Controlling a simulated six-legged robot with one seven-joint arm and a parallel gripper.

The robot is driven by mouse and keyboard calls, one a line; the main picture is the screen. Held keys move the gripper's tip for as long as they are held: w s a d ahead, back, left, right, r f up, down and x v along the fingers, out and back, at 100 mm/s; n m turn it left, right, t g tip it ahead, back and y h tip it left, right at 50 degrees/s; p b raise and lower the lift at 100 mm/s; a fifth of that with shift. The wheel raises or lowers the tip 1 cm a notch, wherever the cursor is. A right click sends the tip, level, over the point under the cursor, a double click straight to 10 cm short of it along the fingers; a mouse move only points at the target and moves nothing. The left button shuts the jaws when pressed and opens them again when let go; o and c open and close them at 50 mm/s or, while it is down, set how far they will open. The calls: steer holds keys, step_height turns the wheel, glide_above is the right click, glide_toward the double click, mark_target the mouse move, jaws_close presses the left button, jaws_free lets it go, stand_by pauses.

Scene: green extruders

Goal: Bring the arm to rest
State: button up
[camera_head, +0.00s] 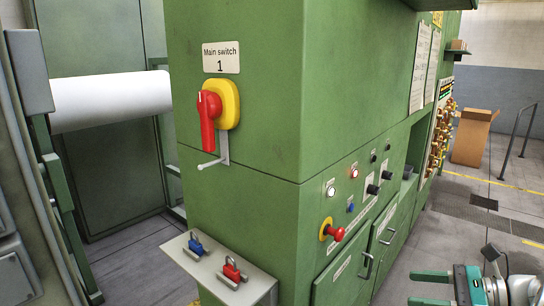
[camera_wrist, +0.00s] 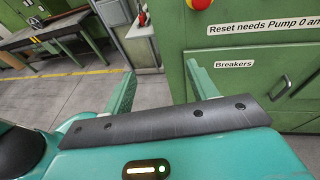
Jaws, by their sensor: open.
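My gripper (camera_head: 412,288) shows at the bottom right of the head view, its two teal fingers apart and pointing left towards the green cabinet (camera_head: 245,155). In the wrist view, my gripper (camera_wrist: 160,82) has its fingers spread with nothing between them. Part of the cabinet front, with a "Breakers" label (camera_wrist: 234,64), lies beyond the right finger. The rest of my arm is mostly cut off by the head view's lower right edge.
The red main switch (camera_head: 210,115) has a yellow plate. A small shelf (camera_head: 215,275) below holds a blue padlock (camera_head: 196,245) and a red padlock (camera_head: 233,271). A red emergency button (camera_head: 335,233) sticks out from the panel.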

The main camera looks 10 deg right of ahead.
steer(key=s+a+n+g+h, duration=0.1)
steer(key=s+a+n+h, duration=0.2)
steer(key=a+n+h, duration=0.3)
steer(key=s+a+f+n+g+h, duration=0.1)
steer(key=a+n+h, duration=0.5)
steer(key=a+n, duration=0.9)
steer(key=s+n+g, duration=0.1)
steer(key=s+n, duration=0.1)
steer(key=n, duration=0.2)
steer(key=shift+f, duration=0.2)
stand_by(0.4)
steer(key=shift+c, duration=0.8)
steer(key=shift+d, duration=0.1)
